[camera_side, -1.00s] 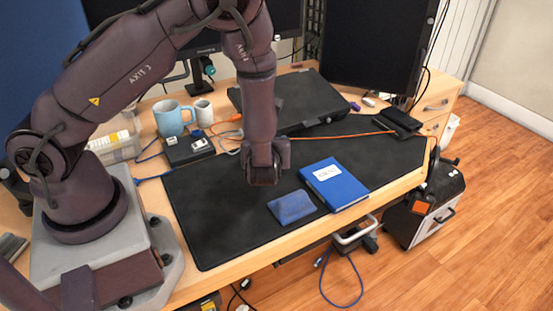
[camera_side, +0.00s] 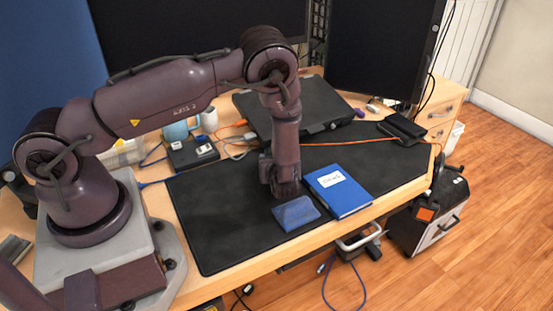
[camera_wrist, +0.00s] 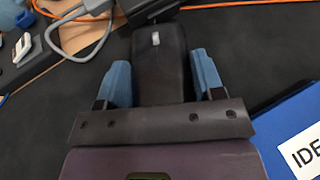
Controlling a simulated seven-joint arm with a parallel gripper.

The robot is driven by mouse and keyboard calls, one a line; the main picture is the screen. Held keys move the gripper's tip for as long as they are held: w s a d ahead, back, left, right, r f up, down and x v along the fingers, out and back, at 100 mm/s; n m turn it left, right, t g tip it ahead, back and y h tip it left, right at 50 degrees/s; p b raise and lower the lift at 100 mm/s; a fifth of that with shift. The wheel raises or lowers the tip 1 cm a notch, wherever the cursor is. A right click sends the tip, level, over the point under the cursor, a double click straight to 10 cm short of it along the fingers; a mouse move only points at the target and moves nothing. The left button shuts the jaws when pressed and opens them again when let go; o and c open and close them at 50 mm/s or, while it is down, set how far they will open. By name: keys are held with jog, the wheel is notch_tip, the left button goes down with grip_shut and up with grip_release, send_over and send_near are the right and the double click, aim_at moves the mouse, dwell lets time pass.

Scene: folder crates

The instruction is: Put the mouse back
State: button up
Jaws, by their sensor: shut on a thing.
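The mouse (camera_wrist: 160,65) is a dark, long shape with a small light wheel, seen in the wrist view. The two blue fingers of my gripper (camera_wrist: 161,85) are shut on its sides. In the side view my gripper (camera_side: 286,190) points down low over the black desk mat (camera_side: 225,225), left of a blue book. The mouse cannot be made out there, and I cannot tell whether it touches the mat.
The blue book (camera_side: 338,190) with a white label lies close on the right. A small blue folded item (camera_side: 296,213) lies just in front. A black case (camera_side: 305,110) and an orange cable stand behind. The mat's left part is clear.

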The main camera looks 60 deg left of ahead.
jog(key=shift+f, duration=0.1)
jog(key=o, duration=1)
jog(key=shift+c, duration=0.2)
